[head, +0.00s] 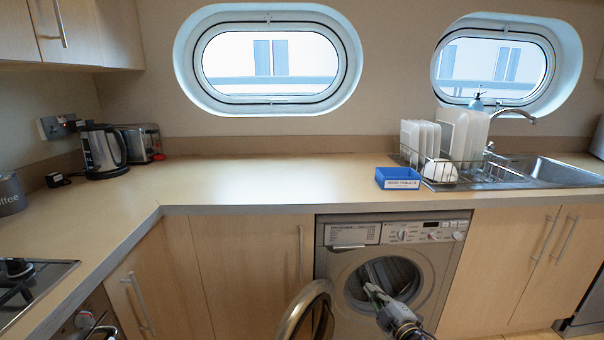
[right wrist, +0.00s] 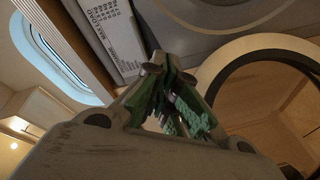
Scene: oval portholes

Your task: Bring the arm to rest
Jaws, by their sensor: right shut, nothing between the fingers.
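My right gripper (head: 374,292) is in front of the round drum opening of the washing machine (head: 440,262), below the counter. Its fingers are together with nothing between them. In the right wrist view the gripper (right wrist: 172,75) shows green finger pads close together, with the machine's label panel behind. The machine's round door (head: 308,312) stands open to the left of the gripper; its ring (right wrist: 222,75) shows at the right in the right wrist view. My left gripper is not in view.
The counter (head: 250,180) is mostly clear in the middle. A kettle (head: 102,150) stands at the left, near the hob (head: 35,285). Closed cupboards flank the machine.

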